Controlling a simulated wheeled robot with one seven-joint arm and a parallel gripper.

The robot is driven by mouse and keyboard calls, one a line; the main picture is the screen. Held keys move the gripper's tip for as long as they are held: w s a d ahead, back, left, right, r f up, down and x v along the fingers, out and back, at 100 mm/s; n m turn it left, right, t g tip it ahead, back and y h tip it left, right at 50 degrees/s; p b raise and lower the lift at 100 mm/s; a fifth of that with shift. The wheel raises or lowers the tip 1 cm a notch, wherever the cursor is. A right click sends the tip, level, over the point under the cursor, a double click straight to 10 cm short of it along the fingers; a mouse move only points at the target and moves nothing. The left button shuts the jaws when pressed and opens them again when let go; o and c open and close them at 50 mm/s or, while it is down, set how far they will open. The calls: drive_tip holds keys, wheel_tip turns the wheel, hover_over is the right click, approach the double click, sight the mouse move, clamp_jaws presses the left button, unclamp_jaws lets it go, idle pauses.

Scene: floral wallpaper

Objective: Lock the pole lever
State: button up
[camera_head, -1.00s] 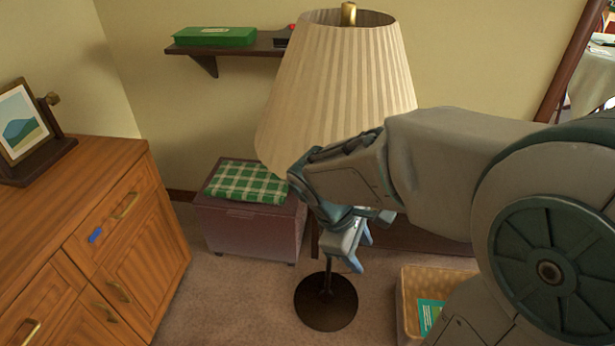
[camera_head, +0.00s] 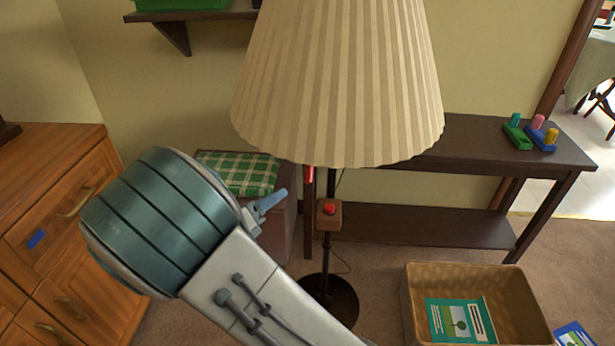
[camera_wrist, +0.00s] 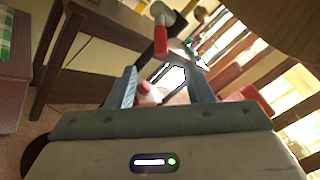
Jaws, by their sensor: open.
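The floor lamp's dark pole (camera_head: 326,262) stands upright under a pleated shade (camera_head: 340,85). A wooden block with a red knob (camera_head: 329,208) is on the pole. A narrow red part (camera_head: 308,174), perhaps the lever, shows just below the shade; its upper end is hidden. My gripper (camera_head: 270,202) is left of the pole, apart from the block. In the wrist view my gripper (camera_wrist: 161,88) is open. A blurred pale and red piece (camera_wrist: 150,93) shows between its fingers; I cannot tell its depth. A red-ended part (camera_wrist: 161,36) shows beyond them.
A dark console table (camera_head: 470,150) stands behind the lamp, with colored toys (camera_head: 530,132) on top. A basket (camera_head: 412,290) holding a green book is on the floor at right. A chest with a plaid cloth (camera_head: 238,172) is behind my gripper. A wooden cabinet (camera_head: 60,170) is at left.

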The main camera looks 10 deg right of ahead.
sight(308, 174)
drive_tip(key=b+x, duration=0.3)
drive_tip(key=x, duration=0.9)
drive_tip(key=shift+d, duration=0.25)
clamp_jaws()
drive_tip(key=shift+f, duration=0.1)
